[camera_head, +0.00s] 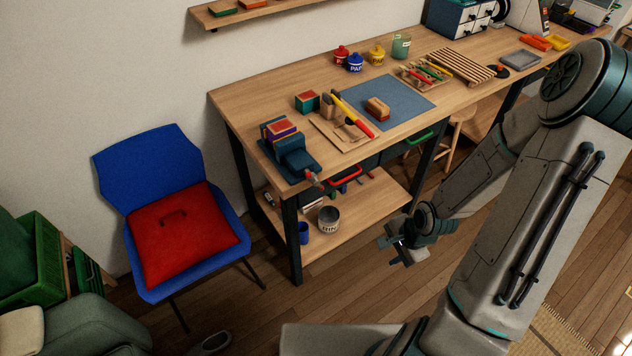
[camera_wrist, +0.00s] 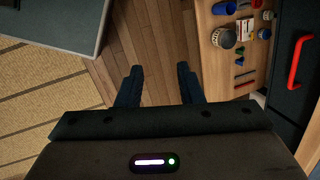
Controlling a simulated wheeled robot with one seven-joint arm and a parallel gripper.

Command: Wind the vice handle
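The vice (camera_head: 292,153) is blue and stands on the left front corner of the wooden workbench (camera_head: 243,106) in the head view. Colourful blocks (camera_head: 279,130) show at its back part. Its handle (camera_head: 314,181), with a reddish part, sticks out past the bench's front edge. My gripper (camera_head: 396,257) is in front of the bench, lower than its top, to the right of and below the handle and well apart from it. In the wrist view my gripper (camera_wrist: 160,84) has its two dark fingers apart, with only floor between them. The vice is not in the wrist view.
A lower shelf (camera_head: 350,213) holds a tin (camera_head: 329,219) and a blue cup (camera_head: 303,232). A red drawer handle (camera_wrist: 300,62) shows in the wrist view. A blue chair (camera_head: 148,165) with a red cushion (camera_head: 184,233) stands left of the bench. Floor before the bench is clear.

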